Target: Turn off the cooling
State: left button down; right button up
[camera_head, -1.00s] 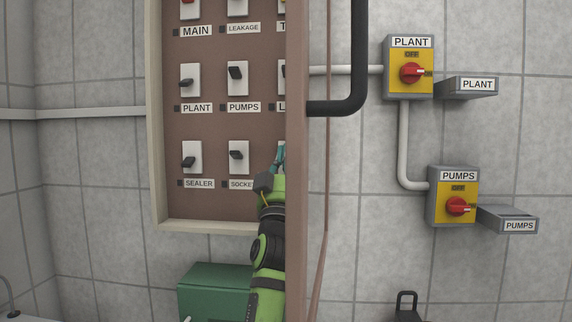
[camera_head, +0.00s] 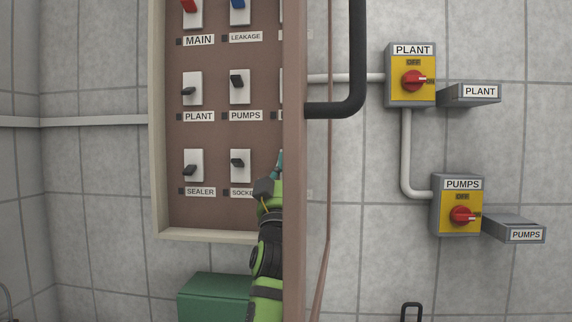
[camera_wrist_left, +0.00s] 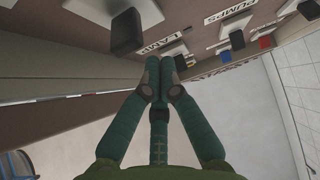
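The open switch panel (camera_head: 213,134) is in the head view, with black toggles labelled PLANT (camera_head: 190,91), PUMPS (camera_head: 238,82), SEALER (camera_head: 190,169) and one reading SOCKE (camera_head: 238,162). No label reading COOLING is visible; the panel's right column is mostly hidden by the door edge. My left gripper (camera_head: 279,166) is in front of the panel's lower right, partly hidden by that edge. In the left wrist view its fingers (camera_wrist_left: 160,72) are together with nothing between them, just below the black LAMP toggle (camera_wrist_left: 125,32). My right gripper is not in view.
The open door's edge (camera_head: 295,150) stands right of my left arm. Beyond it are the PLANT (camera_head: 398,95) and PUMPS (camera_head: 446,225) rotary switch boxes on the wall, and a black pipe (camera_head: 358,60). A green box (camera_head: 212,298) is below the panel.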

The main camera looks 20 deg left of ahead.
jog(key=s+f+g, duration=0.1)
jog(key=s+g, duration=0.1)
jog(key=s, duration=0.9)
pick_arm(q)
jog(key=b+v, duration=0.1)
jog(key=v, duration=0.7)
jog(key=shift+f+b, duration=0.3)
jog(key=shift+f, duration=0.25)
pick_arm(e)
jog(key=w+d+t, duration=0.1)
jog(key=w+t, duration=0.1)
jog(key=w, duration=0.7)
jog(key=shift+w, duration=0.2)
